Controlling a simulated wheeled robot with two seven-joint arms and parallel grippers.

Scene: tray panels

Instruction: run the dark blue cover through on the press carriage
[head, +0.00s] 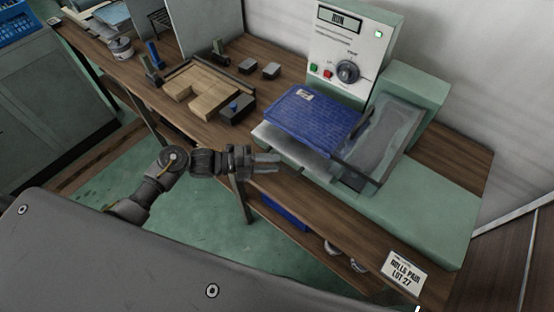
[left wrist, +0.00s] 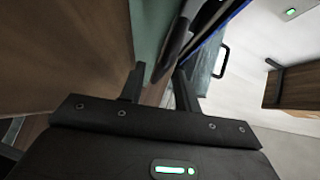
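The dark blue cover (head: 310,120) lies on the pale press carriage (head: 276,138), at the left side of the green press (head: 406,88). A small pale label is on the cover's far left corner. A grey see-through guard (head: 385,140) in a dark frame stands at the cover's right. My left gripper (head: 278,163) is just in front of the carriage's near left edge. In the left wrist view its fingers (left wrist: 160,88) are apart, with dark and blue edges beyond them. I cannot tell whether it touches the carriage. My right gripper is not in view.
The control panel (head: 346,50) reads RUN, with a dial and lit green lamp. Left of the press are a wooden block frame (head: 205,88), a dark block with a blue knob (head: 237,108) and small grey blocks. A lower shelf holds a blue item (head: 284,212).

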